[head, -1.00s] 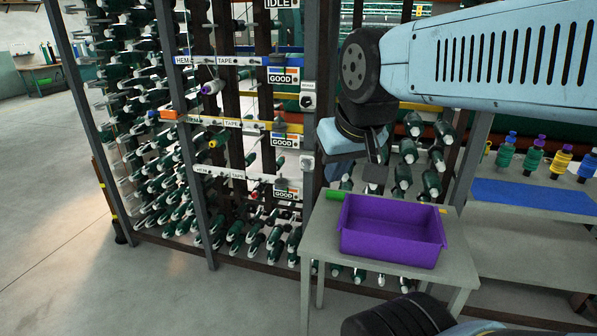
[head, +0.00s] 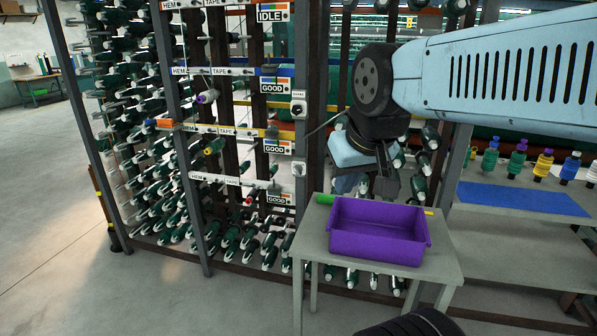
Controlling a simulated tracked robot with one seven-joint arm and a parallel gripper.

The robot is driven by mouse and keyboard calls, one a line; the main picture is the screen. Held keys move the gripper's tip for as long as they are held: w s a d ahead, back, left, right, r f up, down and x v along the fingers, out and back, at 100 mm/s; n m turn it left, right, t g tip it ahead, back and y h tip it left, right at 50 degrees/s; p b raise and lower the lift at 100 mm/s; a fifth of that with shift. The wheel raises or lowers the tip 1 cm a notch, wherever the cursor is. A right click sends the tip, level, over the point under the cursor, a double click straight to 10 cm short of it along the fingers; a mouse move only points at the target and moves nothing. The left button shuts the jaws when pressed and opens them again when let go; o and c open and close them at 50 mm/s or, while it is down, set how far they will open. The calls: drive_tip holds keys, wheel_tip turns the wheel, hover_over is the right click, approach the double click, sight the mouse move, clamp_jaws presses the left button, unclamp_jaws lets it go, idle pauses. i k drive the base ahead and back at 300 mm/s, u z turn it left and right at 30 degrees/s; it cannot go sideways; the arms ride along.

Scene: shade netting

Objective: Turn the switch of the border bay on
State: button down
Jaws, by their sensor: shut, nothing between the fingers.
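Two small pale switch boxes with round knobs sit on the dark upright post right of the yarn rack. The upper switch (head: 298,103) is beside the upper GOOD sign and has a tiny label above it that I cannot read clearly. The lower switch (head: 298,169) is farther down the same post. Which one belongs to the border bay, and their exact knob positions, cannot be told. My gripper (head: 374,187) is shut and empty, pointing down above the back of the purple tray, right of and apart from both switches.
An IDLE sign (head: 271,13) hangs above several GOOD signs. Open floor (head: 60,240) lies at left.

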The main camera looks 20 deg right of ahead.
sight(297, 169)
drive_tip(key=z, duration=0.05)
drive_tip(key=i, duration=0.9)
drive_tip(key=u, duration=0.05)
